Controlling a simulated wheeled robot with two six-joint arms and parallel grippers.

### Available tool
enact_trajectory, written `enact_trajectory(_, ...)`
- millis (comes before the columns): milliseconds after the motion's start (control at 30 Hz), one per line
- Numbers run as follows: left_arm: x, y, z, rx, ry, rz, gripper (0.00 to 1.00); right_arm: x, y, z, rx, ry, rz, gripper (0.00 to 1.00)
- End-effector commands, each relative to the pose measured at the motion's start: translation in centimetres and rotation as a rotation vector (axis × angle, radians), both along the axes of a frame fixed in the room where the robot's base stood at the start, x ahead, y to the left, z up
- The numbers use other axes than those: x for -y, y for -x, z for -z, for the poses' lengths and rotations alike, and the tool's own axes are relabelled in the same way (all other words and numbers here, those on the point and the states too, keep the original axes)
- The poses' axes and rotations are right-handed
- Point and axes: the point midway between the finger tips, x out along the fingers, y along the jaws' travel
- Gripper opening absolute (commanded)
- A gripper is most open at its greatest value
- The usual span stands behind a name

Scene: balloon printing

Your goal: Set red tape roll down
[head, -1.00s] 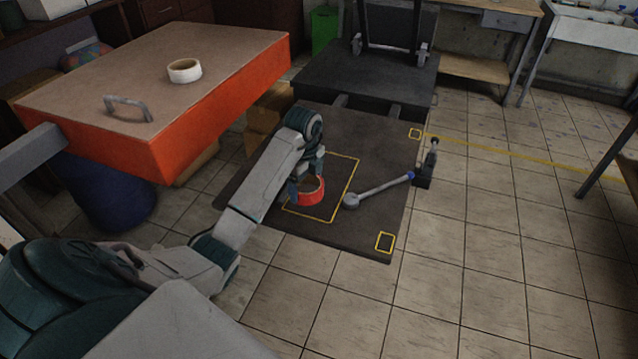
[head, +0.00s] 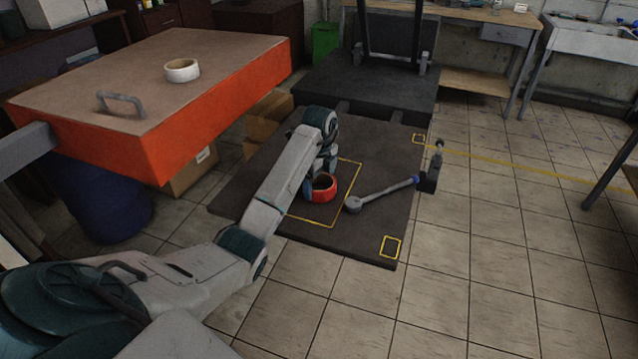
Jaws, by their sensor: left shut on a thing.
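My left gripper (head: 318,180) comes from above and is shut on the roll's edge; the fingers are partly hidden by my wrist. I cannot tell whether the roll touches the platform. My right gripper is not in view.
A grey lever with a round end (head: 353,205) lies just right of the roll. A small black stand (head: 428,183) is at the platform's right edge. The orange-sided table (head: 230,95) at left bears a white tape roll (head: 182,70). Tiled floor at right is clear.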

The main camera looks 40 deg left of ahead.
Motion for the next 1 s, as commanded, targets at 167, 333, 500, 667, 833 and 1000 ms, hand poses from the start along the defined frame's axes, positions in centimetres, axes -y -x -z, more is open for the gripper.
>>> enact_trajectory(167,0.0,0.0,0.1,0.000,0.000,0.000,0.59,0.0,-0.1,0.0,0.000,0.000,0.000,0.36)
enact_trajectory(333,0.0,0.0,0.3,0.000,0.000,0.000,1.00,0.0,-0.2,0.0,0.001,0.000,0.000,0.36)
enact_trajectory(500,0.0,0.0,0.3,0.000,0.000,0.000,1.00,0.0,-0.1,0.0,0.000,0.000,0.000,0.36)
enact_trajectory(667,0.0,0.0,-0.5,0.002,0.000,0.000,1.00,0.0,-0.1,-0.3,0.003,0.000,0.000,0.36)
enact_trajectory(833,0.0,-0.1,-3.6,0.004,0.000,0.000,1.00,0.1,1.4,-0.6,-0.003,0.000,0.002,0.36)
enact_trajectory(1000,0.0,0.0,-6.4,0.001,0.000,0.000,1.00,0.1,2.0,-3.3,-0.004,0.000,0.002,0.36)
